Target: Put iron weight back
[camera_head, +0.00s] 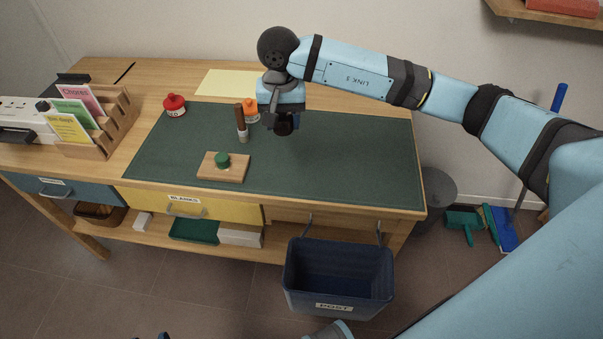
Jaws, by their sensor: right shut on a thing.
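My right gripper (282,119) reaches in from the right and points down over the back middle of the dark green desk mat (340,150). It is shut on a small dark thing (284,127), which looks like the iron weight, though the fingers hide much of it. I cannot tell whether the thing touches the mat or hangs just above it.
Left of the gripper stand an orange-topped pot (251,117), a brown-handled tool (241,122) and a red-topped pot (175,109). A wooden block (238,174) bears a green knob. A card rack (122,118) stands left. The mat's right half is clear. A POST bin (338,294) hangs in front.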

